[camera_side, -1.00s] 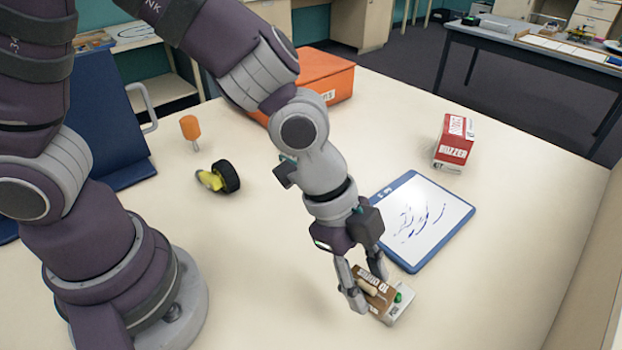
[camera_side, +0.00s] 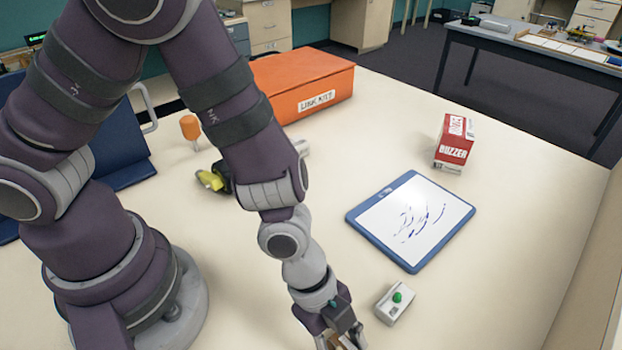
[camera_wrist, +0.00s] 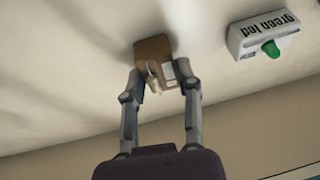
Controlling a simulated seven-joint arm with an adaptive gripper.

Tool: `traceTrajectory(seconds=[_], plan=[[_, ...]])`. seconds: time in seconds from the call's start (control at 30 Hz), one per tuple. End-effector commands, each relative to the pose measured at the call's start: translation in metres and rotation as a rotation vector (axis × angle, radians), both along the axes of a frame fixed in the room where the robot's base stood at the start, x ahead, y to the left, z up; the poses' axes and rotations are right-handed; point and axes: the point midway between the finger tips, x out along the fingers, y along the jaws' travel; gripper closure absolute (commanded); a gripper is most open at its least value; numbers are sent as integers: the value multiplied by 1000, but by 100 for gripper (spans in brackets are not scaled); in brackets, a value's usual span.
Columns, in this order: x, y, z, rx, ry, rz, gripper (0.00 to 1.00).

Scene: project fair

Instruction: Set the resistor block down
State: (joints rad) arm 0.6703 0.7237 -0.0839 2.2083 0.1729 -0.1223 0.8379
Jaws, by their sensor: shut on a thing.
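The resistor block (camera_wrist: 153,50) is a brown block with a light tan piece on its front. In the wrist view it sits between the two fingertips of my gripper (camera_wrist: 160,82), which is shut on it. I cannot tell whether its underside touches the table. In the side view my gripper (camera_side: 340,330) is at the bottom edge, and its fingertips and most of the block are cut off.
The white green LED block (camera_side: 394,303) stands just right of my gripper and also shows in the wrist view (camera_wrist: 262,34). A blue-framed whiteboard (camera_side: 413,222) lies behind it. A red-and-white buzzer box (camera_side: 454,143) and an orange bin (camera_side: 303,84) stand farther back.

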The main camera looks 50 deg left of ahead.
Motion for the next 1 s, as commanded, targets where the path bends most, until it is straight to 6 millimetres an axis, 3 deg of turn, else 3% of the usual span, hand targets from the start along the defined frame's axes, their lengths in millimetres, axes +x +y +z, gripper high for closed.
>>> traceTrajectory(seconds=[0.03,0.2,0.57,0.67,1.0], plan=[[0,0,0,0,0,0,64],[0,0,0,0,0,0,42],[0,0,4,-1,-1,0,41],[0,5,16,-2,-3,2,41],[-6,32,81,-4,-7,4,41]])
